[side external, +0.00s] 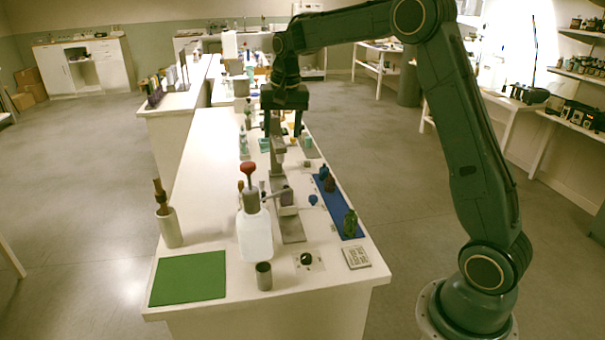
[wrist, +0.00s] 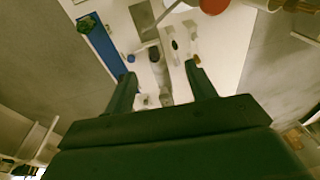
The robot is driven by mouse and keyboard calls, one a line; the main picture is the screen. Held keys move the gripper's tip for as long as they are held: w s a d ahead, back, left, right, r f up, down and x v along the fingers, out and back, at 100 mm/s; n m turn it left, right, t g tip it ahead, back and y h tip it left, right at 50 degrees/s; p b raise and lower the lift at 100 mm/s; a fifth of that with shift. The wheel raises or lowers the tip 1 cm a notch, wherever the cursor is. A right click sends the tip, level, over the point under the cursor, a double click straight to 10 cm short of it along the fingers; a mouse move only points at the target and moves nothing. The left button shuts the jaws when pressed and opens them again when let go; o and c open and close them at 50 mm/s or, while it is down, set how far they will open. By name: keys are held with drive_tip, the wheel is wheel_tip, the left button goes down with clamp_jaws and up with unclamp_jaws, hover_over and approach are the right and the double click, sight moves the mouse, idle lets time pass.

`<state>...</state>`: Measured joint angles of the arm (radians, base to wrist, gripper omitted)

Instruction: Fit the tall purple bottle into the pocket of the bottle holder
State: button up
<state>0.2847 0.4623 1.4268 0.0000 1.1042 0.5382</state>
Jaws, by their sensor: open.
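A small purplish body (side external: 287,195) shows at the grey metal stand (side external: 292,229) in the middle of the counter; it may be the tall purple bottle, but it is too small to be sure. A pale block under it may be the bottle holder; I cannot make out its pocket. My gripper (side external: 283,122) is above the counter, behind this stand in the side view, with its fingers pointing down. In the wrist view my gripper (wrist: 161,90) has its fingers wide apart with nothing held between them. Small items lie below the fingers.
A white bottle with a red knob (side external: 255,235) stands at the front, beside a grey cup (side external: 264,276) and a green mat (side external: 188,278). A blue strip (side external: 335,200) with dark bottles lies to the right; it also shows in the wrist view (wrist: 104,45). A beaker with sticks (side external: 168,226) stands left.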

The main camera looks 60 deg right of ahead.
drive_tip(key=s+a+r+n+t, duration=0.1)
drive_tip(key=s+a+r+n, duration=0.3)
drive_tip(key=s, duration=0.4)
drive_tip(key=s+a+r+n+t, duration=0.1)
drive_tip(key=s+a+r, duration=0.4)
drive_tip(key=s, duration=0.4)
drive_tip(key=s+a+f+n+t, duration=0.1)
drive_tip(key=s+a+f+n, duration=0.1)
drive_tip(key=s, duration=0.6)
drive_tip(key=s+a+f+n, duration=0.2)
drive_tip(key=s+a+f, duration=0.1)
drive_tip(key=s, duration=0.4)
drive_tip(key=shift+s+a+f+t, duration=0.15)
drive_tip(key=shift+s+a+t, duration=0.2)
drive_tip(key=shift+a+t, duration=0.05)
